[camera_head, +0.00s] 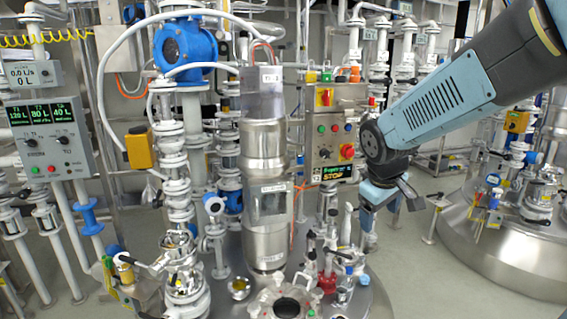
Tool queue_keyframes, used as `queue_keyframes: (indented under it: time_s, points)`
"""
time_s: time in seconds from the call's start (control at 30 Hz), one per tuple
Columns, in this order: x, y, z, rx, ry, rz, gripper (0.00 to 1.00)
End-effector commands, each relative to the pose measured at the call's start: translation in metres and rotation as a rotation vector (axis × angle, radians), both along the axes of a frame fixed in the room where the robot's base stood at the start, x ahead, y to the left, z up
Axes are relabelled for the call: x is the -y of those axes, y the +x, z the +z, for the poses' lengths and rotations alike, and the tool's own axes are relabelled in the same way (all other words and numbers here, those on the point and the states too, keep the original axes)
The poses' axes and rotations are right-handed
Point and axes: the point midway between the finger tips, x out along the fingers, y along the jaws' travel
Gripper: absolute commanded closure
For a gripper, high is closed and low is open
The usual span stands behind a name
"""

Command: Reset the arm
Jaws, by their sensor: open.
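My arm comes in from the upper right in the head view, blue and dark grey. Its wrist bends downward near the centre right. My gripper (392,205) hangs below the wrist with its fingers apart, and I see nothing held between them. The gripper is small in this view, and its fingertips partly blend with the equipment behind. It is in front of the vessel's fittings, to the right of the steel column (267,170). I cannot tell its exact height above the vessel top.
A vessel top with an open round port (288,305), red valve (327,282) and several fittings lies below. A control box (333,140) with buttons stands behind. A display panel (50,140) is at left. Another steel vessel (500,255) stands at right. Grey floor shows between.

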Motion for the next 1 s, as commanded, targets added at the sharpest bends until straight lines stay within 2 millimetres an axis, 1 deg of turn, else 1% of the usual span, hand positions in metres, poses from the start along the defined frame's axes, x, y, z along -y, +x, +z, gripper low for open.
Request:
queue_keyframes:
  time_s: [0.03, 0.1, 0.3, 0.5, 0.6, 0.73, 1.0]
  points:
    - [0.004, -0.011, 0.010, 0.022, 0.020, -0.039, 0.20]
    - [0.007, -0.026, 0.021, 0.046, 0.051, -0.091, 0.20]
    - [0.014, -0.068, 0.046, 0.108, 0.152, -0.236, 0.20]
    - [0.018, -0.109, 0.063, 0.162, 0.261, -0.361, 0.20]
    - [0.018, -0.125, 0.068, 0.182, 0.307, -0.406, 0.20]
    - [0.018, -0.137, 0.071, 0.195, 0.347, -0.441, 0.20]
    - [0.018, -0.138, 0.071, 0.195, 0.349, -0.443, 0.20]
